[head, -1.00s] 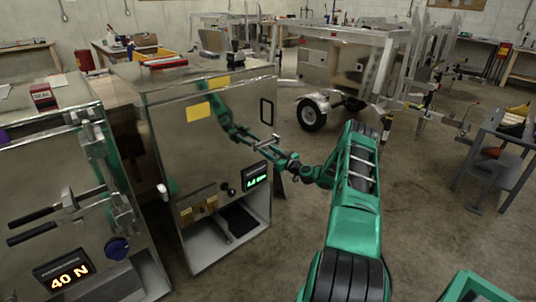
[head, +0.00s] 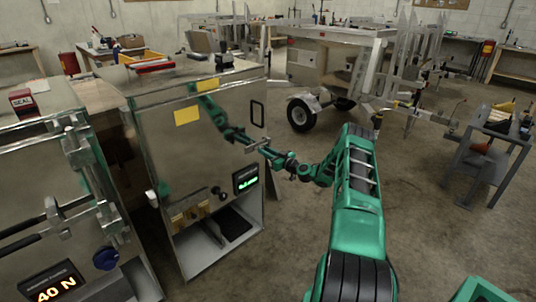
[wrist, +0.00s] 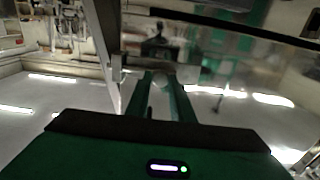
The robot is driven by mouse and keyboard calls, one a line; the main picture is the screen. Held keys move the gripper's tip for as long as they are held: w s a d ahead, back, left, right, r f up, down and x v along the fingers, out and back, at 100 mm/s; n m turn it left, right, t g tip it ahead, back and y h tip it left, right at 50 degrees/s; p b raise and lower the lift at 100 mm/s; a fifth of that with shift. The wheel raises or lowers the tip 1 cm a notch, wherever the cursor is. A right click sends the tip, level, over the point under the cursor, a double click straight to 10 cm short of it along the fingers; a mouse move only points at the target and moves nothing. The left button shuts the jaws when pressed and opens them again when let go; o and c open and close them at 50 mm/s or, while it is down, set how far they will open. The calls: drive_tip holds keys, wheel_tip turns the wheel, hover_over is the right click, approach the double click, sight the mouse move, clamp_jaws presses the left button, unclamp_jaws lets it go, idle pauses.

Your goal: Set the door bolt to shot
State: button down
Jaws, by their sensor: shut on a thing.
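The door bolt (head: 256,144) shows in the head view as a small metal bar near the right edge of the shiny middle cabinet's door. My gripper (head: 265,149) reaches it from the right. In the wrist view my gripper (wrist: 161,88) has its two green fingers closed around a pale round knob (wrist: 161,78). A metal bar runs crosswise at the fingertips there. The fingers and reflections hide part of the bolt, and I cannot tell how far it is slid.
The middle cabinet (head: 160,150) carries a yellow label, a black handle outline and a green-lit display (head: 246,180). At left stands another metal cabinet with a "40 N" display (head: 57,290).

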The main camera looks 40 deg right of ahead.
drive_tip(key=c, duration=1.8)
unclamp_jaws()
drive_tip(key=shift+d+r, duration=0.1)
drive_tip(key=shift+d, duration=0.3)
drive_tip(key=shift+o, duration=1.2)
drive_tip(key=shift+a, duration=0.1)
drive_tip(key=s+d, duration=0.1)
drive_tip(key=s, duration=0.9)
drive_tip(key=shift+s, duration=0.3)
drive_tip(key=shift+d, duration=0.1)
